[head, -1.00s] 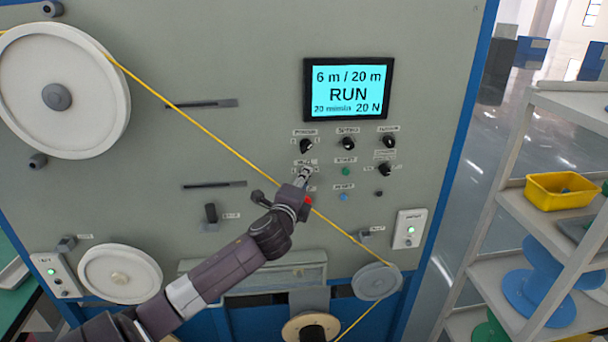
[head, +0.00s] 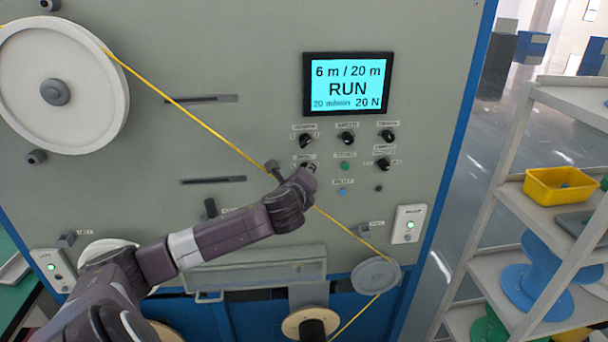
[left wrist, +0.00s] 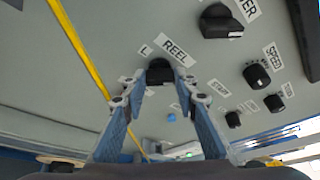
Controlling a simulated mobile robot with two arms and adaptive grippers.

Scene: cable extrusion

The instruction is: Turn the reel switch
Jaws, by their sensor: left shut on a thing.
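The reel switch is a black rotary knob (left wrist: 160,72) labelled REEL in the left wrist view, with an "L" mark beside it. My left gripper (left wrist: 161,80) has its two blue-grey fingers on either side of this knob, shut on it. In the head view my left gripper (head: 307,174) is at the panel, just below the upper knob row, and its wrist hides most of the reel switch. My right gripper is in neither view.
The screen (head: 348,84) reads RUN, 6 m / 20 m. Other knobs (head: 346,138) and a green button (head: 345,166) sit close around. A yellow cable (head: 205,128) runs diagonally from the large white wheel (head: 60,85), passing behind my arm. A shelf rack (head: 560,180) stands right.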

